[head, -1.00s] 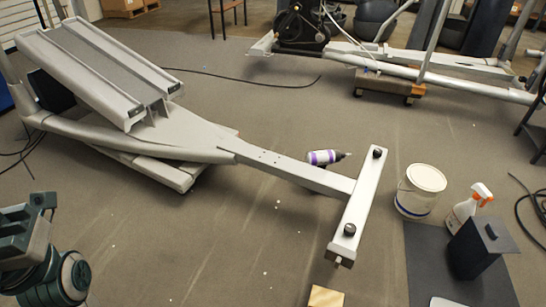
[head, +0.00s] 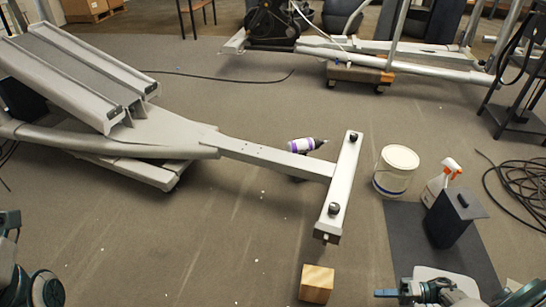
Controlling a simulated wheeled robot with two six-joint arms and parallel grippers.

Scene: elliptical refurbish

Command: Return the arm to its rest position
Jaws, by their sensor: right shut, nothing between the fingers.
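My right gripper (head: 388,293) shows at the bottom right edge, low in front of the dark mat. It is shut and empty, with its tip pointing left. Part of my left arm (head: 28,285) shows at the lower left edge; I do not see its gripper fingers.
A grey elliptical frame (head: 265,158) lies across the floor, a purple-and-white drill (head: 305,145) beside it. A wooden block (head: 316,283), white bucket (head: 396,172), spray bottle (head: 440,182) and black box (head: 452,220) stand nearby. A cable coil (head: 525,185) lies at right.

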